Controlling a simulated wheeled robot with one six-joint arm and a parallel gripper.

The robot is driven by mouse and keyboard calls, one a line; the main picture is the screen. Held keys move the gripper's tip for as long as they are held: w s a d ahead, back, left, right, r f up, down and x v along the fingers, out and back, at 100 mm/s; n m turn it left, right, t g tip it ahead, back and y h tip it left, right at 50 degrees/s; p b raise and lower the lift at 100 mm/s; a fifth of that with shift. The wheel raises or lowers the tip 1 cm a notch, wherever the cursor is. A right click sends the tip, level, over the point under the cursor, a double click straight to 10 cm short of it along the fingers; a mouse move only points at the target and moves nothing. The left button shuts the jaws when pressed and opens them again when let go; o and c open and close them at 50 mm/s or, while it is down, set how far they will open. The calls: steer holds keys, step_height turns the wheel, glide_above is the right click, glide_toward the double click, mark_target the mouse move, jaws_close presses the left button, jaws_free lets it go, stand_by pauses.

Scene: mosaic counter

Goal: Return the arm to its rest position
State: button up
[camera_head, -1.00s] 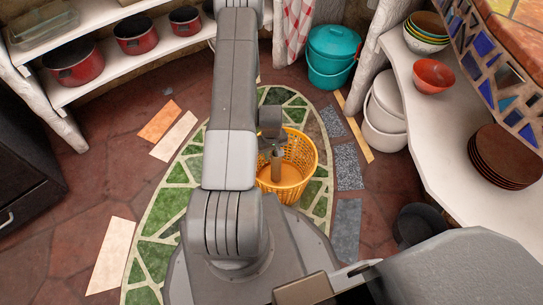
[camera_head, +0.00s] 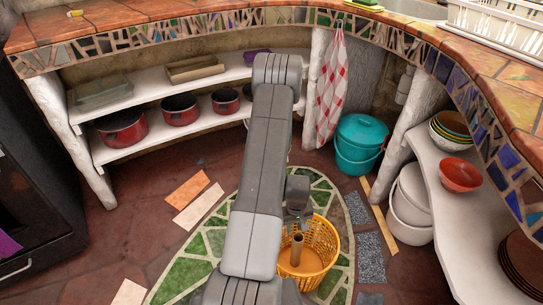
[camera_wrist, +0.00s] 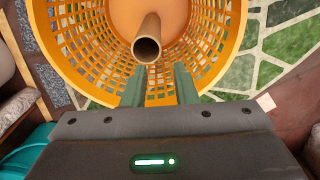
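My gripper (camera_wrist: 159,84) shows in the wrist view as two greenish fingers, apart with nothing between them. In the head view my grey arm reaches forward, and its dark end hangs just above the yellow basket (camera_head: 329,251); the fingertips are hard to make out there. The basket stands on the floor and also fills the upper wrist view (camera_wrist: 75,40). A brown tube (camera_head: 297,250) stands inside it. In the wrist view the tube's open end (camera_wrist: 147,50) lies just beyond the fingertips, apart from them.
A teal bucket (camera_head: 359,138) and white pots (camera_head: 408,205) stand on the floor to the right. Shelves with red pots (camera_head: 122,128) are at the back left. The mosaic counter (camera_head: 200,25) curves around above. A checked towel (camera_head: 331,85) hangs at the back.

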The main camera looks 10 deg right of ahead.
step_height(320, 180, down, 12)
steer(key=b, duration=0.4)
stand_by(0.4)
step_height(320, 180, up, 12)
steer(key=p, duration=0.4)
steer(key=shift+r, duration=0.1)
step_height(320, 180, down, 13)
steer(key=b, duration=0.5)
step_height(320, 180, up, 12)
steer(key=p, duration=0.5)
steer(key=shift+w+r, duration=0.1)
steer(key=shift+r, duration=0.15)
steer(key=w+a+r+p, duration=0.3)
steer(key=r+p, duration=0.5)
steer(key=r, duration=0.5)
steer(key=w+a+r+p, duration=0.4)
steer(key=r+p, duration=0.5)
steer(key=r, duration=0.5)
steer(key=w+a+r+p, duration=0.4)
steer(key=a+r+p, duration=0.3)
steer(key=r, duration=0.6)
steer(key=shift+w+r+m+p, duration=0.2)
steer(key=shift+r+m+p, duration=0.2)
steer(key=shift+p, duration=0.6)
